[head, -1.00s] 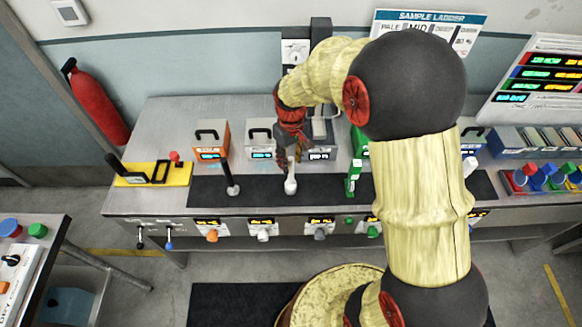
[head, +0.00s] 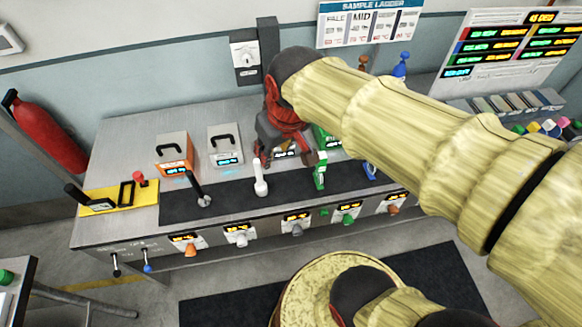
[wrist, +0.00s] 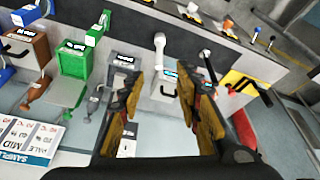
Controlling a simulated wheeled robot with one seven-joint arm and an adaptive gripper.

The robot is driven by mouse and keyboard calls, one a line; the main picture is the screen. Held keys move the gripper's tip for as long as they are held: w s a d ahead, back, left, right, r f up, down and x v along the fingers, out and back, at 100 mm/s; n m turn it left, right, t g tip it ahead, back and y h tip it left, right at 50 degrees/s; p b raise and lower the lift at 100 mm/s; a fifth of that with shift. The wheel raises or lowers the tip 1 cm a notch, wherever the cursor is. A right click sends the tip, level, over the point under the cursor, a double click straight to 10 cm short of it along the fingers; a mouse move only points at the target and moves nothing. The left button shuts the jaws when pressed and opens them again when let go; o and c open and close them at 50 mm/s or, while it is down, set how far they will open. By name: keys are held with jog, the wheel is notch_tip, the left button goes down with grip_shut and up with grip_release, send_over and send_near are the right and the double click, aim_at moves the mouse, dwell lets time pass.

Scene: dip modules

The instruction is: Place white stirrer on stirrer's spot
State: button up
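The white stirrer (head: 260,178) stands upright on the dark mat (head: 235,200), in front of and slightly right of the white module (head: 226,150). The wrist view shows the stirrer (wrist: 159,45) beyond my fingertips, apart from them. My gripper (head: 287,160) is to the right of and behind the stirrer, over the grey module, which it partly hides. In the wrist view my gripper (wrist: 157,82) is open with nothing held between its fingers. The stirrer's spot is not clearly marked out; the mat under the stirrer's base cannot be seen.
A green stirrer (head: 320,171) stands close to the right of my gripper. Knobs line the bench front. The mat between the black and white stirrers is clear.

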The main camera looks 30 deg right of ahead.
jog(key=s+r+m+t, duration=0.1)
jog(key=s, duration=0.6)
jog(key=shift+s+r+t, duration=0.3)
jog(key=shift+r+t, duration=0.05)
jog(key=shift+t, duration=0.05)
notch_tip(320, 180, down, 8)
jog(key=b, duration=0.8)
jog(key=shift+c, duration=0.4)
